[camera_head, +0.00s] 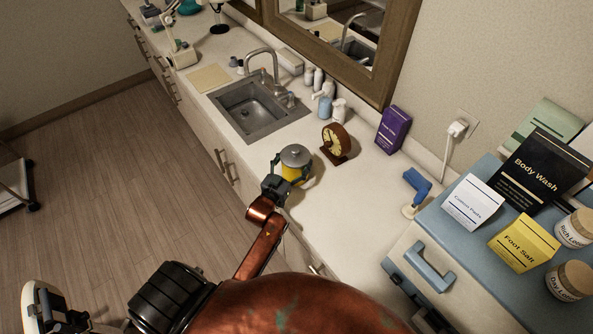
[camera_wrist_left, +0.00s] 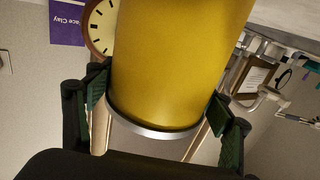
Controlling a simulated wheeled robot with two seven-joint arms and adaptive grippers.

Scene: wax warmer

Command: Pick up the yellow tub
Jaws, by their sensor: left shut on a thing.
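The yellow tub (camera_head: 293,174) has a grey lid and is at the counter's front edge in the head view, below the sink. My left gripper (camera_head: 283,182) is shut on it from the front. In the left wrist view the yellow tub (camera_wrist_left: 180,60) fills the upper middle, with a silvery rim at its lower end. The left gripper's fingers (camera_wrist_left: 162,115) sit on either side of it. I cannot tell whether the tub touches the counter. My right gripper is not clearly in view.
A brown clock (camera_head: 335,142) stands just right of the tub. A purple box (camera_head: 393,130) is behind it near the wall. The sink (camera_head: 257,106) lies beyond. A blue case (camera_head: 432,226) with boxes and jars stands at the right. Counter (camera_head: 352,200) right of the tub is clear.

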